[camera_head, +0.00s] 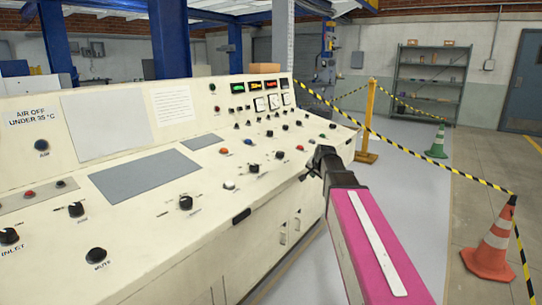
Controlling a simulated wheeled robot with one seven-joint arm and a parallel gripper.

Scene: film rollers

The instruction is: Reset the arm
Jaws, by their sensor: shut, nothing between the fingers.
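My arm comes in from the lower right as a magenta link with a white strip. My gripper (322,160) is black and sits at the far end of that link, at the right front edge of the cream control console (150,250). The gripper is shut with nothing seen in it. Its fingertips are small and dark here, and I cannot tell whether they touch the console. The console's sloped top carries knobs, buttons, lit displays and dials.
Yellow-black tape runs from a yellow post (369,125) to an orange cone (491,247) at the right. A green cone (437,142) and a shelf rack (431,85) stand behind. Grey floor (415,195) is open between the console and the tape.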

